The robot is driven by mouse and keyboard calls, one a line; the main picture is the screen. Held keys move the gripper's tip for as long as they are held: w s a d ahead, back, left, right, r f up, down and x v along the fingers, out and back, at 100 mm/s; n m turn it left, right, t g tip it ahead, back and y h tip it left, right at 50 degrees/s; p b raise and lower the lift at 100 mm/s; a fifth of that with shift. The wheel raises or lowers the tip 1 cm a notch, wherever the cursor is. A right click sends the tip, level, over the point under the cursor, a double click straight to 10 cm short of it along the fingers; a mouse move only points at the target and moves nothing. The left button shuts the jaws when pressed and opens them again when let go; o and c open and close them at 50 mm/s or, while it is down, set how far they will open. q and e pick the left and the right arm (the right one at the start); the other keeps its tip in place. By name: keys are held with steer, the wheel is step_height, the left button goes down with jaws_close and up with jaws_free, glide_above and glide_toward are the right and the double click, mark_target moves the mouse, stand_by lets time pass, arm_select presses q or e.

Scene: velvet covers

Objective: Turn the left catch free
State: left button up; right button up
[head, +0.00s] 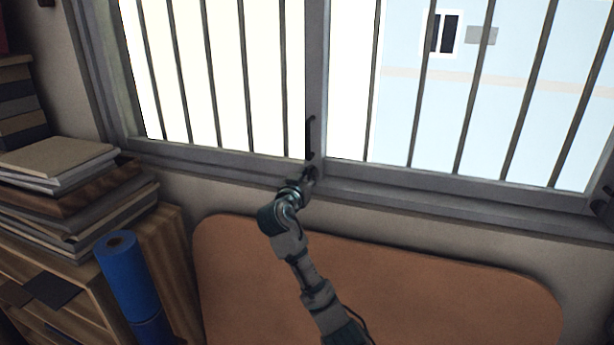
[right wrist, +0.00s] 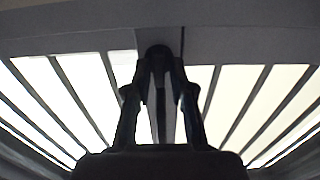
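The left catch (head: 311,138) is a dark, upright handle on the window's middle post. My right gripper (head: 309,174) is at the catch's lower end. In the right wrist view the fingers of my right gripper (right wrist: 159,62) come together around the dark base of the catch, and its bar (right wrist: 160,115) shows between them. The fingers look shut on it, though dark against dark hides the exact contact. My left gripper is not in view.
A barred window frame (head: 430,190) spans the back. Another dark catch (head: 602,203) is at the far right. Stacked boards (head: 65,190), a blue roll (head: 128,275) and a wooden cabinet (head: 175,260) stand left. A rounded brown panel (head: 430,290) leans below the sill.

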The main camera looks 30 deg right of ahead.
jaws_close()
